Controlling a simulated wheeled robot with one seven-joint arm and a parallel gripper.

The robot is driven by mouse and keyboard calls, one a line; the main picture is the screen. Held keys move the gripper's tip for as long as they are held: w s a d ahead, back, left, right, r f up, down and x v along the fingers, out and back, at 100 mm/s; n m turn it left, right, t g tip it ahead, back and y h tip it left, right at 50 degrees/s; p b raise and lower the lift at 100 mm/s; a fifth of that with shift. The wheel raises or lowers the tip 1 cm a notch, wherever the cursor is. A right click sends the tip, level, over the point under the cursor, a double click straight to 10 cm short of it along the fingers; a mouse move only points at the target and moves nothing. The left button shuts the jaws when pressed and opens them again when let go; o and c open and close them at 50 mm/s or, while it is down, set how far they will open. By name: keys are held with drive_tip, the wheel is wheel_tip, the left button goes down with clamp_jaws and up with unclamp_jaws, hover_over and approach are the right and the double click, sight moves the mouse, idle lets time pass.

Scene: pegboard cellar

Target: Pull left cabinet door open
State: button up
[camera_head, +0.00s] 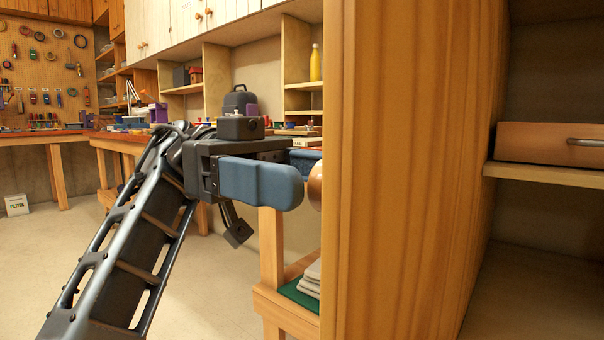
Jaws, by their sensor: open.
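The wooden cabinet door (415,170) stands open, swung out toward me. Its grooved face fills the middle right and its pale edge (332,170) runs top to bottom. A round copper knob (315,186) sticks out on the far side of that edge, partly hidden by it. My gripper (296,172) is open at the left of the door, with its blue fingers beside the knob. The near finger overlaps the knob's left side in the picture; I cannot tell whether they touch. The far finger is mostly hidden.
Right of the door, the cabinet's inside shows a shelf (545,175) bearing a wooden drawer box (552,144). A low wooden stand (290,306) with a green mat is behind the door's left edge. Workbenches line the back.

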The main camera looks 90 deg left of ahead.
drive_tip(key=v, duration=0.8)
idle(0.4)
drive_tip(key=shift+w, duration=0.1)
drive_tip(key=shift+f, duration=0.1)
idle(0.4)
